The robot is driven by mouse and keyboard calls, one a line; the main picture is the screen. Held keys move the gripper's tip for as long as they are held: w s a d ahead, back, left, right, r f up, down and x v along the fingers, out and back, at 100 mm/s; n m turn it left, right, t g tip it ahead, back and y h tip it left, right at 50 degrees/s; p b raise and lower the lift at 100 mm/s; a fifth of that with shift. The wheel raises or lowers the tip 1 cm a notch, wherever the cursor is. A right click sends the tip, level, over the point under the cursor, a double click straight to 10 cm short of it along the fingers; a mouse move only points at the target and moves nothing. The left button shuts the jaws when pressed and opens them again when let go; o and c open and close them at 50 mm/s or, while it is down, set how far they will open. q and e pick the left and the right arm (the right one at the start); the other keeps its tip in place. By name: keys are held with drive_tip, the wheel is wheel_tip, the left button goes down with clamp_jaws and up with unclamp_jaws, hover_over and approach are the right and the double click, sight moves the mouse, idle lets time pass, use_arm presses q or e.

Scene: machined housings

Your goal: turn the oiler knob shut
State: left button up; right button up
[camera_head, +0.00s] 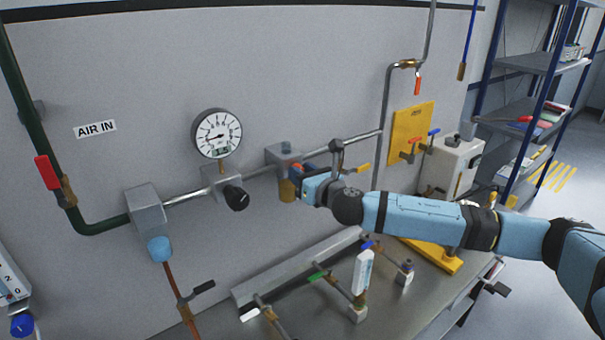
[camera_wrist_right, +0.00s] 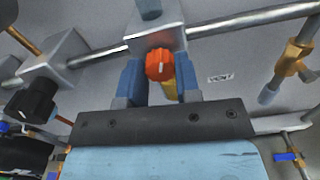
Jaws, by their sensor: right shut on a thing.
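The oiler is a grey metal block (camera_head: 284,155) on the air line with an amber bowl (camera_head: 287,190) below it. Its orange-red knob (camera_wrist_right: 159,65) faces me in the right wrist view, and only a sliver of it shows in the head view. My right gripper (camera_wrist_right: 159,80) has its blue fingers on both sides of the knob and is shut on it. In the head view the right gripper (camera_head: 299,181) reaches the oiler from the right and hides most of the knob. Any pointer mark on the knob is too small to read. My left gripper is not in view.
A pressure gauge (camera_head: 217,133) and a black regulator knob (camera_head: 236,197) sit left of the oiler. A yellow-handled valve (camera_head: 364,168) is close above my right wrist. Below is a bench (camera_head: 388,295) with small valves and a flow tube (camera_head: 363,272).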

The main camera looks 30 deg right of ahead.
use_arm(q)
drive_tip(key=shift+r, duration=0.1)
use_arm(e)
drive_tip(key=shift+w+d+r+n, duration=0.1)
drive_tip(key=shift+r+n, duration=0.05)
drive_tip(key=shift+n, duration=0.8)
drive_tip(key=shift+r+n, duration=0.15)
drive_tip(key=shift+n, duration=0.8)
drive_tip(key=o, duration=0.8)
drive_tip(key=shift+o, duration=0.6)
drive_tip(key=shift+f, duration=0.2)
